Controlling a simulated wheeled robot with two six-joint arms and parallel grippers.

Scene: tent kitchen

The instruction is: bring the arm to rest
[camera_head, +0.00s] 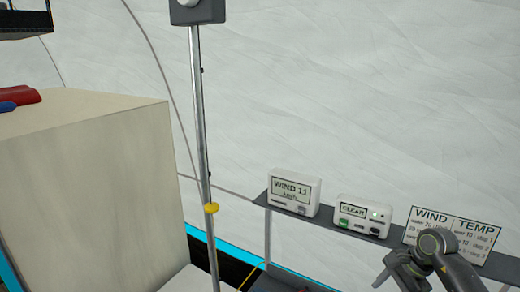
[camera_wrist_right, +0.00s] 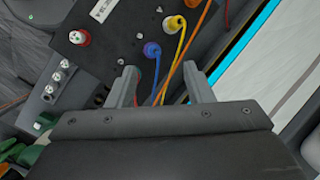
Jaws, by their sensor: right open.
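My right arm enters at the lower right of the head view, in front of the shelf, with a dark grey joint and part of what looks like the gripper (camera_head: 398,270) showing. In the right wrist view the right gripper (camera_wrist_right: 163,82) is open, its two grey fingers apart with nothing held between them. Beyond the fingers is a dark panel (camera_wrist_right: 115,50) with a red plug (camera_wrist_right: 79,38), a blue plug (camera_wrist_right: 152,49) and a yellow plug (camera_wrist_right: 174,24). Blue, yellow and orange cables pass behind the gap between the fingers. My left gripper is not in view.
A narrow shelf (camera_head: 327,224) holds a "WIND 11" box (camera_head: 294,190), a "CLEAR" box (camera_head: 362,216) and a "WIND TEMP" card (camera_head: 452,230) close to my right arm. A metal pole (camera_head: 200,120) and a pale cabinet (camera_head: 85,180) stand to the left.

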